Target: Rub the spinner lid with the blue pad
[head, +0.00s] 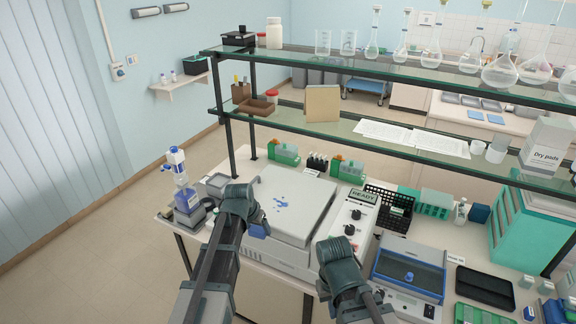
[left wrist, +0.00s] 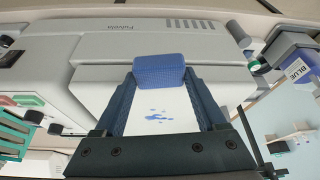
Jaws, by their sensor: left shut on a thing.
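The spinner is a pale grey box machine with a broad light lid (head: 309,207) that is closed. Blue stain spots (head: 283,203) mark the lid; they also show in the left wrist view (left wrist: 158,116). My left gripper (head: 251,214) is shut on the blue pad (head: 257,231) at the lid's left front side. In the left wrist view the pad (left wrist: 160,71) sits between the fingertips, with the stains in view between the fingers. I cannot tell whether the pad touches the lid. My right gripper (head: 335,252) is in front of the spinner's control panel; its jaws are not clear.
The control panel (head: 351,221) reads READY. A blue-lidded device (head: 408,270) and a black tray (head: 485,288) lie to the right. Glass shelves (head: 380,134) with flasks and boxes overhang the back of the bench.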

